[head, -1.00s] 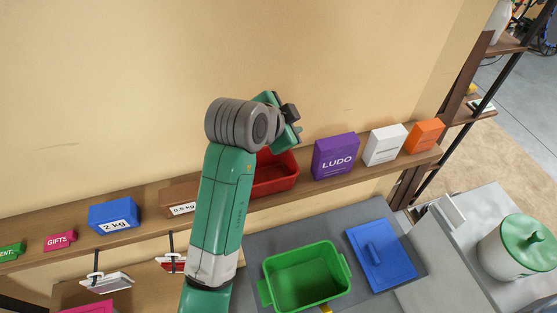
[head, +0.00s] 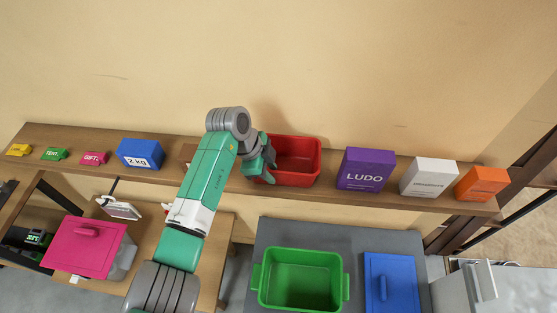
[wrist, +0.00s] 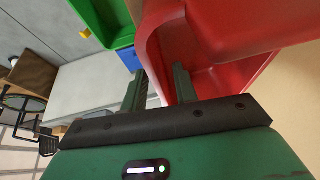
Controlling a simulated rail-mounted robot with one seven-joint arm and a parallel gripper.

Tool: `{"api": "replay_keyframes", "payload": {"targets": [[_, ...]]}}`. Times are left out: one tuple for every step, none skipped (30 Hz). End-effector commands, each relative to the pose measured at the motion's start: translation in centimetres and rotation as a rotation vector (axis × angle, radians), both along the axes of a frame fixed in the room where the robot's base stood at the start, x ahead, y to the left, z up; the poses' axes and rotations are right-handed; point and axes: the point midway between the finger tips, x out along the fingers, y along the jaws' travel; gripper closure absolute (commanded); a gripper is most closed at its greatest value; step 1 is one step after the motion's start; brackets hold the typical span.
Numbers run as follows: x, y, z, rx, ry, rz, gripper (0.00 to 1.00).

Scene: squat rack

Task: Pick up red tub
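The red tub (head: 300,158) stands on the wall shelf, right of my arm in the head view. Its left end is partly behind my gripper (head: 268,168), which points down at that end. In the wrist view, the red tub (wrist: 225,35) fills the upper right, close to the camera. My gripper (wrist: 160,88) has its two fingers apart there, one on the outer side of the tub's wall and one on the inner side. The wall lies between them; firm contact on both sides is not visible.
On the shelf (head: 420,200), a purple LUDO box (head: 366,168), a white box (head: 428,177) and an orange box (head: 482,184) stand right of the tub. A blue 2 kg box (head: 140,153) stands left. A green tub (head: 300,278) and blue lid (head: 390,285) lie below.

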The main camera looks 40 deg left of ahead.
Motion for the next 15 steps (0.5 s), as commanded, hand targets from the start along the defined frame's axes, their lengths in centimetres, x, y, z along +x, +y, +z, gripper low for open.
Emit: {"api": "replay_keyframes", "payload": {"targets": [[0.0,-0.4,-0.5,-0.001,0.002,-0.001,0.71],[0.2,-0.5,-1.1,-0.001,0.002,0.000,0.71],[0.4,-0.6,-1.6,0.000,0.001,0.000,0.71],[0.5,-0.7,-1.9,-0.001,0.001,0.001,0.71],[0.6,-0.8,-2.1,-0.001,0.001,0.001,0.71],[0.6,-0.8,-2.3,0.000,-0.001,0.001,0.71],[0.7,-0.8,-2.4,0.001,-0.001,0.002,0.71],[0.7,-0.8,-2.4,0.001,-0.001,0.002,0.71],[0.7,-0.8,-2.4,0.001,-0.002,0.001,0.71],[0.7,-0.8,-2.4,0.001,-0.002,0.001,0.71],[0.7,-0.8,-2.4,0.001,-0.002,0.001,0.71],[0.7,-0.8,-2.4,0.001,-0.002,0.001,0.71],[0.7,-0.8,-2.4,0.001,-0.002,0.001,0.75],[0.7,-0.8,-2.4,0.001,-0.002,0.001,0.81],[0.7,-0.8,-2.4,0.001,-0.002,0.001,0.89]]}}
